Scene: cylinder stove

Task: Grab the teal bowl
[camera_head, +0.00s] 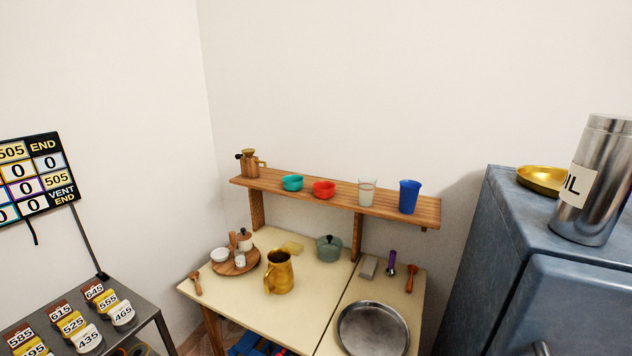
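The teal bowl (292,183) sits upright on the wooden shelf (402,205) above the cream table, left of a red bowl (324,189). Nothing covers it, and nothing is touching it from above. Neither of my grippers shows in the head view.
A coffee grinder (250,164) stands left on the shelf; a clear glass (367,191) and blue cup (410,196) stand right. Below are a brass pitcher (279,273), a lidded green pot (329,248) and a round metal pan (373,329). A blue-grey cabinet (500,262) stands right.

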